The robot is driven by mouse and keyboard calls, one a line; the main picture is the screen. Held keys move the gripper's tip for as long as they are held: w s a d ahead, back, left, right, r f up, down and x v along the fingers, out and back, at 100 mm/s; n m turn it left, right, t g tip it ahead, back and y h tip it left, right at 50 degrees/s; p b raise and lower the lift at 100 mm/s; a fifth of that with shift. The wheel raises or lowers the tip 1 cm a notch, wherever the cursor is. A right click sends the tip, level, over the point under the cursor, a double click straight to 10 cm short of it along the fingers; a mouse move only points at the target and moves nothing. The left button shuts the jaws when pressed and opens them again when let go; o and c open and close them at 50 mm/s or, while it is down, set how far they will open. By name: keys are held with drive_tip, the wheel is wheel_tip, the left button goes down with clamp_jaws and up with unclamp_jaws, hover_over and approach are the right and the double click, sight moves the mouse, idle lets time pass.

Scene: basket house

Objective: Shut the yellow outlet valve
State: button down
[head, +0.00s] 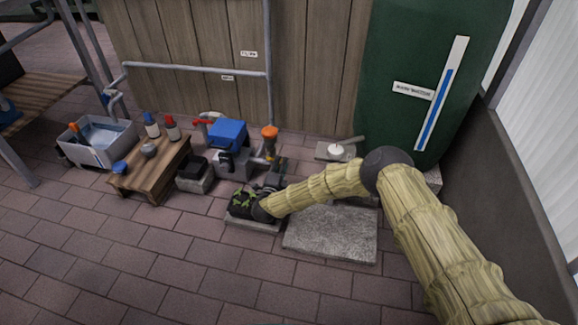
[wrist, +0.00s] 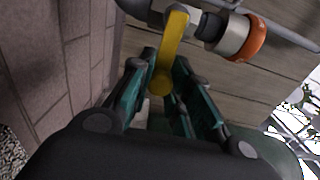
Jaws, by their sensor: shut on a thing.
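The yellow outlet valve lever (wrist: 175,48) shows in the wrist view, attached to a grey pipe fitting near an orange-ended cap (wrist: 240,37). The lever runs down from the fitting, roughly crosswise to the pipe in this picture. My gripper (wrist: 165,75) has its teal fingers on either side of the lever's rounded free end and is shut on it. In the head view my gripper (head: 279,168) is beside the pump set, below the orange-topped part (head: 270,132). The lever is too small there to judge its angle.
A blue-topped pump (head: 228,134) with a red handle stands left of the valve. A wooden bench (head: 155,170) with bottles and a grey basin (head: 97,142) are further left. A green tank (head: 425,70) stands at right.

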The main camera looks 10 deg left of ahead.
drive_tip(key=shift+a+r, duration=0.1)
drive_tip(key=shift+a, duration=0.15)
drive_tip(key=c, duration=1.3)
unclamp_jaws()
drive_tip(key=shift+d, duration=0.2)
drive_tip(key=s, duration=0.8)
drive_tip(key=s+a, duration=0.1)
drive_tip(key=s, duration=0.3)
